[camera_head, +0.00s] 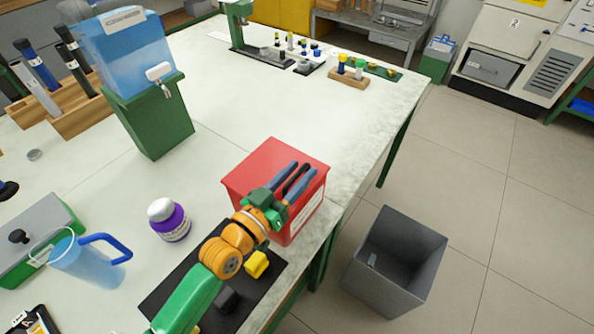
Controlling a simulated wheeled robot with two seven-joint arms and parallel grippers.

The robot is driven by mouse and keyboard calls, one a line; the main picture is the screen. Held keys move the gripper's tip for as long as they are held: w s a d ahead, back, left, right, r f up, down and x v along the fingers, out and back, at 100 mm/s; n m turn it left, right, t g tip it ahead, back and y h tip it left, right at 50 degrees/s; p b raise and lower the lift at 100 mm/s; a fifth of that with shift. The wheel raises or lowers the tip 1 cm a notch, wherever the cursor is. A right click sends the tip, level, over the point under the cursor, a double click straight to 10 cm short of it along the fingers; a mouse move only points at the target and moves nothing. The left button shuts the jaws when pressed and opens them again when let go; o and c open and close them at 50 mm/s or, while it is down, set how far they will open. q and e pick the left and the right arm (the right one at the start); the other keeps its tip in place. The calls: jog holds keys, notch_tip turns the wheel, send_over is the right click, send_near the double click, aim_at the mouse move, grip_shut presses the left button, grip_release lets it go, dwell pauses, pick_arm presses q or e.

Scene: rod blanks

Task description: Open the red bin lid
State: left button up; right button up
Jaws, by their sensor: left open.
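The red bin (258,160) stands on the pale worktable near its right edge. Its flat red top looks closed, and a white label shows on its right side. My left gripper (301,172) is over the right part of the top, its two blue-grey fingers apart. A dark strip shows between the fingers; I cannot tell whether it is a lid handle or part of the gripper, nor whether the fingers touch the lid. The gripper and wrist hide part of the bin's top and front. My right gripper is not in view.
A purple bottle (170,222) and a blue jug (88,264) stand left of my arm. A black mat (168,290) with a yellow block (257,264) lies beneath it. An open grey bin (425,245) stands on the floor. The table behind the red bin is clear.

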pick_arm(q)
jog(key=shift+s+a, duration=0.1)
jog(key=shift+s, duration=0.05)
grip_shut()
dwell(1.2)
